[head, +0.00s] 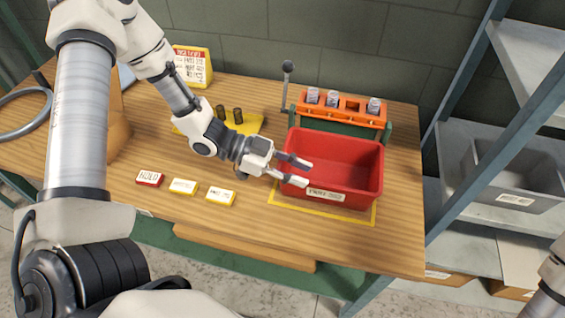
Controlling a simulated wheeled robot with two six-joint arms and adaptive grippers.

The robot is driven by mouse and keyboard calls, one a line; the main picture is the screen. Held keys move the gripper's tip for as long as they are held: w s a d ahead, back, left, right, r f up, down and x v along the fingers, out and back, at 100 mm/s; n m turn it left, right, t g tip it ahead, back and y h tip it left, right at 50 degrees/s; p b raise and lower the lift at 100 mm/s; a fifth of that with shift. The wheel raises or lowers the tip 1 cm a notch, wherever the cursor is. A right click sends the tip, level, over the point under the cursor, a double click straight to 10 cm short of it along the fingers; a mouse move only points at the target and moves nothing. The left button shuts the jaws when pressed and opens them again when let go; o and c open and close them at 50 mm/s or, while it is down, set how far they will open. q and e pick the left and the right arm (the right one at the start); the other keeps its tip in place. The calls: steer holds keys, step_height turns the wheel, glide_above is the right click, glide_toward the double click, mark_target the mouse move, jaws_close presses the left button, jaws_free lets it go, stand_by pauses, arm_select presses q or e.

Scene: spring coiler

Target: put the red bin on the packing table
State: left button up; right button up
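The red bin (350,160) is an open rectangular box with a white label on its front wall. It stands on the wooden table (400,235) at the right, on a yellow outlined area, and looks empty. My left gripper (306,172) is open at the bin's left end, its two fingers pointing right. The fingers overlap the bin's left wall in the picture; I cannot tell whether they touch it. Of my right arm only a part shows at the lower right edge; its gripper is out of view.
An orange rack (342,113) with several small clear-topped items stands right behind the bin. A lever (287,85) rises beside it. Label blocks (184,187) lie at the table's front. A yellow plate (243,124) holds dark cylinders. A grey shelf (480,240) with a grey bin (515,175) stands right.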

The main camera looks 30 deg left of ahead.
arm_select(q)
steer(key=p+v, duration=0.1)
steer(key=v, duration=0.3)
steer(key=shift+s+a+r, duration=0.15)
steer(key=shift+a, duration=0.15)
